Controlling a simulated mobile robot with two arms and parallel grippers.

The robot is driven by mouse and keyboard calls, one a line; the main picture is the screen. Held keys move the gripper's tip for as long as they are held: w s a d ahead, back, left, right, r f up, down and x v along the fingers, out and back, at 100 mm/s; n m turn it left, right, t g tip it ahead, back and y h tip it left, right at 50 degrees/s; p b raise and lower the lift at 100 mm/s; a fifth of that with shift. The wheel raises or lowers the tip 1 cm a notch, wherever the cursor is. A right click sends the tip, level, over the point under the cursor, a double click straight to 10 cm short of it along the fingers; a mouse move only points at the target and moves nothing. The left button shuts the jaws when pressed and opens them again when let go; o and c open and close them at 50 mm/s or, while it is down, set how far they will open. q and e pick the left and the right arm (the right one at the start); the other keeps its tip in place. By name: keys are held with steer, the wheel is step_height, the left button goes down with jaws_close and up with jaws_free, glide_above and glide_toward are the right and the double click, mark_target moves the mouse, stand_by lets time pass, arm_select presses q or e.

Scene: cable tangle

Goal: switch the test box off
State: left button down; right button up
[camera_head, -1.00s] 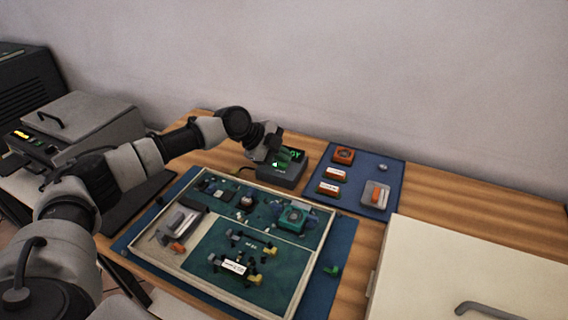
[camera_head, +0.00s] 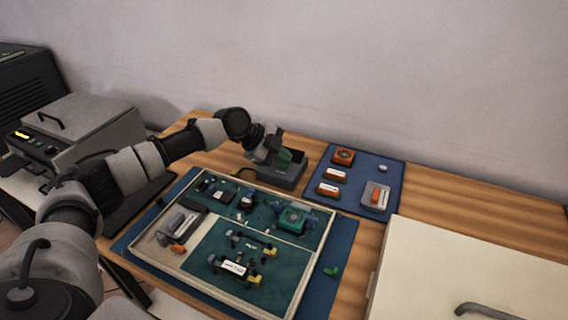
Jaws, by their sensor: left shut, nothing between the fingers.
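The test box (camera_head: 288,176) is a dark grey box at the back of the wooden table, behind the tray. Its sloped face shows only a dull green patch and no bright lit text. My left gripper (camera_head: 272,160) is shut and empty, with its tips at the left side of the box's top face. The gripper hides part of that face, and I cannot make out the switch or whether the tips touch it. My right gripper is not in view.
A framed tray (camera_head: 300,289) with green boards and small parts lies in front of the box on a blue mat (camera_head: 346,240). A second blue mat (camera_head: 396,172) with orange-topped parts is to the right. A cream panel (camera_head: 440,270) with a handle fills the front right.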

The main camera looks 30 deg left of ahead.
mark_target(283, 166)
arm_select(q)
steer(key=shift+r+p, duration=2.15)
steer(key=shift+r, duration=0.9)
